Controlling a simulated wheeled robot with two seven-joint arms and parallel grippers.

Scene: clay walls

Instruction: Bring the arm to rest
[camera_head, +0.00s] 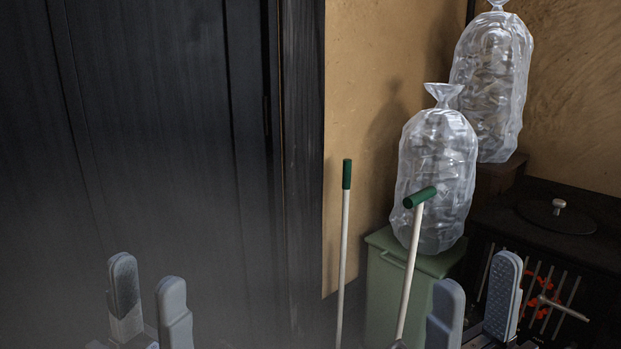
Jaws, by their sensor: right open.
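My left gripper (150,290) is at the bottom left, in front of the dark panelled surface. Its two grey fingers stand apart with nothing between them. My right gripper (475,290) is at the bottom right, in front of the green bin and the dark stove. Its two fingers are also apart and empty. Both grippers point up in the picture, and the arms behind them are mostly cut off by the lower edge.
A dark panelled surface (150,150) fills the left. Two green-handled tools (344,240) (408,270) stand near a green bin (390,285) with a clear bag (435,180) on top. Another clear bag (492,85) stands behind. A dark stove (600,255) is at right.

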